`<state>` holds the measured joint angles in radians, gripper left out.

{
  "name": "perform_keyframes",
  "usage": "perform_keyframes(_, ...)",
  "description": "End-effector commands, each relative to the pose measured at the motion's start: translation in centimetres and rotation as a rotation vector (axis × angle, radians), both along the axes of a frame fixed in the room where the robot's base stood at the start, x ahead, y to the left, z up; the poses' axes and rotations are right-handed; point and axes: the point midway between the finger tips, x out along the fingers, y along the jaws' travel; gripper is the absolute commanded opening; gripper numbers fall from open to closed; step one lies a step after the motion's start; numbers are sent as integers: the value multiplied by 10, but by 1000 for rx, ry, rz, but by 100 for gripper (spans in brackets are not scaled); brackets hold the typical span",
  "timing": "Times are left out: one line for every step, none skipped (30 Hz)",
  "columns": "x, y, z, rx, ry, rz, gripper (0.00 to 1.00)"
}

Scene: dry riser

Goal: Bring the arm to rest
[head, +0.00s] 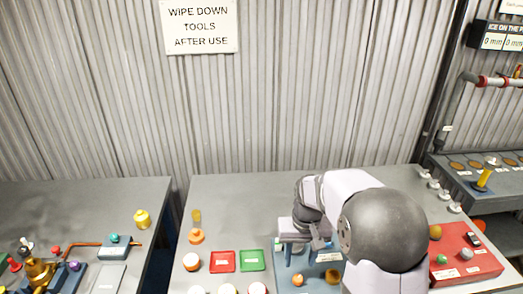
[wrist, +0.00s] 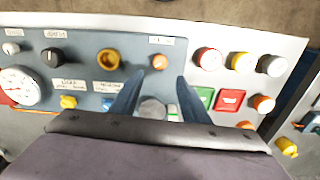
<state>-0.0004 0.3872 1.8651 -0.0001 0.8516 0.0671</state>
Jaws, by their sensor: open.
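My gripper (wrist: 158,88) shows in the wrist view as two dark blue fingers spread apart, with nothing held between them. They point over a blue-grey panel (wrist: 135,70) with knobs, a gauge and labels. A grey round part (wrist: 152,108) shows between the fingers; I cannot tell whether they touch anything. In the head view my arm (head: 382,228) bends down over the same panel (head: 312,281), at the right of the middle table. The arm hides part of the panel and of the table behind it.
A red panel (head: 466,254) stands close right of my arm. A brass device (head: 38,271) is on the left table. The table's back left is mostly clear.

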Motion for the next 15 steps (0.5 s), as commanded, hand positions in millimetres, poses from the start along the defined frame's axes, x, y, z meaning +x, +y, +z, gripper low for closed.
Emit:
perform_keyframes(-14, 0, -11, -1, 27, 12, 42)
perform_keyframes(-23, 0, -18, -1, 44, 18, 42)
perform_keyframes(-36, 0, -27, 0, 68, 27, 42)
perform_keyframes(-47, 0, -33, 0, 86, 32, 42)
perform_keyframes(-60, 0, -38, 0, 104, 39, 42)
perform_keyframes(-77, 0, -42, 0, 122, 47, 42)
perform_keyframes(-90, 0, -44, 1, 133, 53, 42)
perform_keyframes(-103, 0, -44, 1, 144, 57, 42)
perform_keyframes(-120, 0, -45, 2, 154, 62, 42)
perform_keyframes(-134, 0, -44, 2, 162, 64, 42)
perform_keyframes(-147, 0, -44, 2, 168, 67, 42)
perform_keyframes(-164, 0, -42, 2, 171, 68, 42)
perform_keyframes(-175, 0, -40, 2, 172, 67, 42)
perform_keyframes(-185, 0, -38, 2, 171, 67, 42)
perform_keyframes(-195, 0, -35, 2, 168, 67, 42)
